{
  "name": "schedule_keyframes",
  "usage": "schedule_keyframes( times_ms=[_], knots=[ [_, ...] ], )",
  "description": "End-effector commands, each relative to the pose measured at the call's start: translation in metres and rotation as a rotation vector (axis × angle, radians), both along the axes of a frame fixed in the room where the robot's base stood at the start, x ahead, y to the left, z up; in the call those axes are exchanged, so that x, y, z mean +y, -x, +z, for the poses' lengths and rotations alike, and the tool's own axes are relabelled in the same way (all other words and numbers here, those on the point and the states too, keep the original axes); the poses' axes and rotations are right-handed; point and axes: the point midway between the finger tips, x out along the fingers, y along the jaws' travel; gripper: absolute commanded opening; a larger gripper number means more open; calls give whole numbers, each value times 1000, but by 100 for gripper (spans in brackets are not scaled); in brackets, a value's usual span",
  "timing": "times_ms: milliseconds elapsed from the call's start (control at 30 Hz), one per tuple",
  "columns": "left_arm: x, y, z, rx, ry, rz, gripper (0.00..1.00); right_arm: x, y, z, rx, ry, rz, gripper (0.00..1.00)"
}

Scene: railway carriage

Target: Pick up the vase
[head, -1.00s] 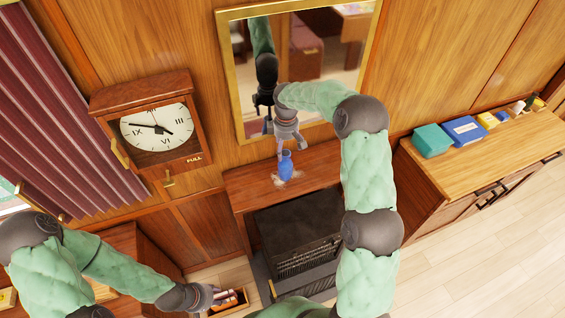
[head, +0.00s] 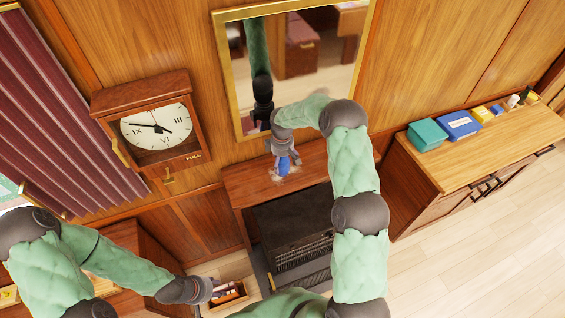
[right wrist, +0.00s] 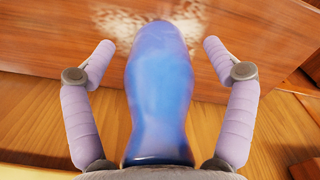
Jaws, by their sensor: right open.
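The blue vase (head: 284,166) stands on the wooden mantel shelf (head: 245,184), partly hidden by my right gripper (head: 285,156) above it. In the right wrist view the vase (right wrist: 158,95) fills the middle. The two lilac fingers of my right gripper (right wrist: 158,50) are spread on either side of it, with a visible gap at each side. My left gripper (head: 212,289) is low at the left, beside a small open box (head: 232,293). Its fingers are too small to tell whether they are open.
A gold-framed mirror (head: 226,78) hangs just behind the shelf. A wooden clock (head: 155,126) is on the wall at left. A dark stove or grate (head: 292,235) is below the shelf. A cabinet (head: 470,160) at right carries teal and blue boxes and small items.

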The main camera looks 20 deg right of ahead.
Motion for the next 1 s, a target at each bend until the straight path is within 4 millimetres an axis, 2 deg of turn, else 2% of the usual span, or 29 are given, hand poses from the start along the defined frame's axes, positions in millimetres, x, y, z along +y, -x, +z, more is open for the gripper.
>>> schedule_keyframes(
  times_ms=[100,300,367,767,933,1000],
  knots=[
    [0,0,0,0,0,0,40,0,0,0,0,0,0,85],
    [0,0,0,0,0,0,40,0,0,0,0,0,0,29],
    [0,0,0,0,0,0,40,0,0,0,0,0,0,13],
    [0,0,-3,0,0,0,40,0,-1,4,-1,0,0,13],
    [0,0,-10,0,0,0,40,0,-1,18,-5,1,1,13],
    [0,0,-16,0,0,0,40,-1,-2,29,-7,2,0,13]
  ],
)
